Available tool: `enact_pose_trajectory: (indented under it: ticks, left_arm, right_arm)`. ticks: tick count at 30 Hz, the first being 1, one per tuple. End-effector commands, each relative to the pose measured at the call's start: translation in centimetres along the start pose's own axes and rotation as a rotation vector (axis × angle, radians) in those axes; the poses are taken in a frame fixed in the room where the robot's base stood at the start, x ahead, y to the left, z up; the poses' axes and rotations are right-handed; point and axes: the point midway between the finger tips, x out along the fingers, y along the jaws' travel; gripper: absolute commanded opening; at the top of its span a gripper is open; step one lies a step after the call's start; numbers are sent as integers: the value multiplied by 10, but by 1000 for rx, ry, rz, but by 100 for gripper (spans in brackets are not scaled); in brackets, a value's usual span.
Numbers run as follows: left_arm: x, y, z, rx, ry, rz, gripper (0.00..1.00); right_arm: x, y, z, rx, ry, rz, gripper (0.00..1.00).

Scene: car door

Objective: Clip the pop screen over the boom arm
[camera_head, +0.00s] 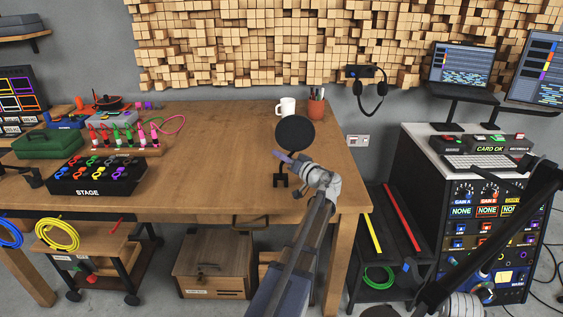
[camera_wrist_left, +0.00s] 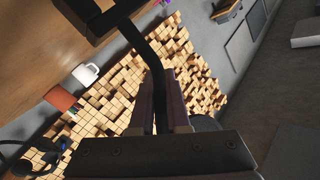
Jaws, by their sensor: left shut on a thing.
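The pop screen is a round black disc (camera_head: 294,133) on a stem with a forked black clip (camera_head: 280,181) at its lower end. My left gripper (camera_head: 286,158) is shut on its stem and holds it above the right part of the table, disc up and clip down. In the left wrist view the fingers (camera_wrist_left: 160,105) close on the black stem (camera_wrist_left: 150,55), and the clip (camera_wrist_left: 98,14) is at the top. The disc is mostly hidden there. A thick black bar (camera_head: 491,238) crosses the lower right; I cannot tell whether it is the boom arm. My right gripper is not visible.
The wooden table (camera_head: 215,190) is clear in its middle. A white mug (camera_head: 286,107) and a pen cup (camera_head: 316,107) stand behind the pop screen. An equipment rack (camera_head: 478,200) stands at right.

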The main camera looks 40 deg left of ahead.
Motion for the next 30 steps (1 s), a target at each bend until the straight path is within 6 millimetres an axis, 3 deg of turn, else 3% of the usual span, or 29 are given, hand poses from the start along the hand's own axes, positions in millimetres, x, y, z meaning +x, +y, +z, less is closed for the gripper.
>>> enact_pose_trajectory:
  ticks: [8, 21, 30]
  left_arm:
    - [0, -11, -19, 0, 1, 0, 0]
    - [0, -44, -75, 1, 1, -1, 0]
    - [0, -51, -86, 1, 1, -1, 0]
  right_arm:
    - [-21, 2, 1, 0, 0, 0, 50]
    - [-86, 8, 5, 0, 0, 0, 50]
    - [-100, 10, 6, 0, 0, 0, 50]
